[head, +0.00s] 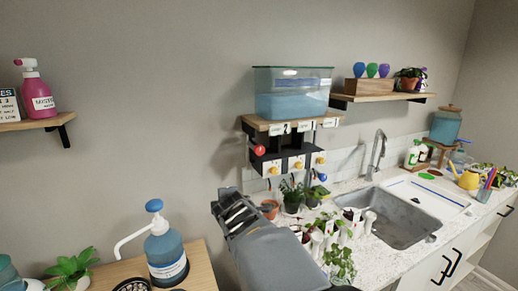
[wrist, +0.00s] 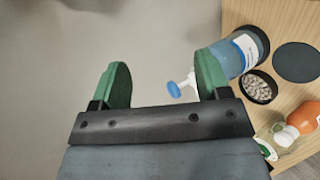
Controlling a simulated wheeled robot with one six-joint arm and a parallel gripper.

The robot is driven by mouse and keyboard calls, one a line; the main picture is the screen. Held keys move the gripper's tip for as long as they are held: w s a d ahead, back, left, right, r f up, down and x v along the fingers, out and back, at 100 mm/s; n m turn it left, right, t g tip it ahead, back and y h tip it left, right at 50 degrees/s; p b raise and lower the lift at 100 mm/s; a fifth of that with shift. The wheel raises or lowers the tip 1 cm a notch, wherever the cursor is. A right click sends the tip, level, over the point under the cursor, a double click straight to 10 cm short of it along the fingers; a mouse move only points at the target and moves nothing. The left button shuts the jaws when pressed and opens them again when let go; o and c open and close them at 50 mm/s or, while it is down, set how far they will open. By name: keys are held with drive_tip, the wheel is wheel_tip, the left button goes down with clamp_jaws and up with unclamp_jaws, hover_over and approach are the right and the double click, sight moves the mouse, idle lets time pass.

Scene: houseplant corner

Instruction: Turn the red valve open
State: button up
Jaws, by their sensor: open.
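The red valve knob (head: 259,150) shows in the head view at the left end of the black valve block (head: 290,160), under the wall shelf with the water tank. A blue knob (head: 322,177) sits lower at the block's right end. My gripper (head: 228,207) is below and left of the red knob, apart from it. In the wrist view my gripper (wrist: 163,82) has its two green fingers spread wide with nothing between them but wall and a blue pump nozzle farther off. The red valve is not in the wrist view.
A tank of blue water (head: 291,95) stands on the wooden shelf. A blue pump bottle (head: 165,250) stands on the wooden table at lower left. Potted plants (head: 291,193) crowd the counter below the valves, left of the sink (head: 400,217). The wall left of the valves is clear.

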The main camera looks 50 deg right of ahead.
drive_tip(key=w+d+r+n+t+h, duration=0.15)
drive_tip(key=d+r+n, duration=0.25)
drive_tip(key=d+n, duration=0.45)
drive_tip(key=n+t+p, duration=0.2)
drive_tip(key=n+t, duration=0.3)
drive_tip(key=n, duration=0.6)
approach(261, 151)
drive_tip(key=shift+n+y, duration=0.25)
drive_tip(key=shift+y, duration=0.2)
drive_tip(key=p+x, duration=0.2)
drive_tip(key=x, duration=0.2)
drive_tip(key=p+x, duration=0.2)
drive_tip(key=x, duration=0.3)
drive_tip(key=shift+w+d+r+p, duration=0.2)
drive_tip(key=shift+d+p, duration=0.05)
drive_tip(key=shift+p, duration=0.15)
drive_tip(key=shift+w+d+f, duration=0.1)
drive_tip(key=shift+w+d, duration=0.15)
drive_tip(key=shift+w, duration=0.4)
drive_tip(key=shift+c, duration=0.5)
drive_tip(key=c, duration=0.8)
